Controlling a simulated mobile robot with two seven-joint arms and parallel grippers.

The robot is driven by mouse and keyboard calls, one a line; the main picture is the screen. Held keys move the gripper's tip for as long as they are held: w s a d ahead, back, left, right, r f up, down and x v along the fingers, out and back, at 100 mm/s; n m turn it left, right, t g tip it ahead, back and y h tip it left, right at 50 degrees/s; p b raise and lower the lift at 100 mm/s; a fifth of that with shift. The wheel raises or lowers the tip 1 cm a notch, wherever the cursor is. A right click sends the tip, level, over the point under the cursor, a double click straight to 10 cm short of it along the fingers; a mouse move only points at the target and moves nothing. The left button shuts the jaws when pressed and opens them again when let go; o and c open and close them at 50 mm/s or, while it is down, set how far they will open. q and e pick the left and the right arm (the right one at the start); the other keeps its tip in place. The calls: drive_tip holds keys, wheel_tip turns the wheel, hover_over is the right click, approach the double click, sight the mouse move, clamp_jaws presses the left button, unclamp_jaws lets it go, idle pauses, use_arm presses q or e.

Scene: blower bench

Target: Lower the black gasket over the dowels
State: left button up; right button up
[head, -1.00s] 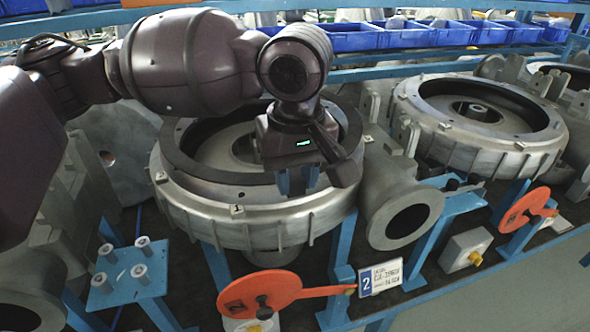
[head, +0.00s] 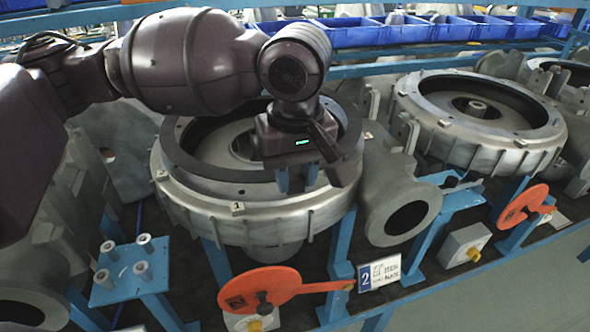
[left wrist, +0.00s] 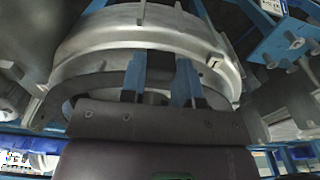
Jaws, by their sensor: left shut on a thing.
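The black gasket (head: 188,160) is a flat dark ring over the round grey blower housing (head: 275,228) in the middle of the head view. My left gripper (head: 297,180) is shut on the gasket's near right part, its blue fingers pointing down. In the left wrist view the two blue fingers (left wrist: 160,82) grip the gasket (left wrist: 216,97), with the housing (left wrist: 140,42) beyond. The gasket looks roughly level and close to the housing top; I cannot tell whether it touches. I cannot make out the dowels for certain. My right gripper is not in view.
A second housing (head: 480,115) stands at the right. A flanged outlet (head: 405,215) sits beside the first housing. An orange lever (head: 262,288) and a blue plate with pegs (head: 130,273) are in front. Blue bins (head: 400,33) line the back.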

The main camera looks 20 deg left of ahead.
use_arm(q)
drive_tip(key=shift+f, duration=1.35)
idle(3.5)
drive_tip(key=o, duration=1.1)
wheel_tip(320, 180, up, 11)
drive_tip(key=shift+s+d+f+b, duration=0.1)
drive_tip(key=shift+s+b, duration=0.05)
drive_tip(key=shift+b, duration=0.15)
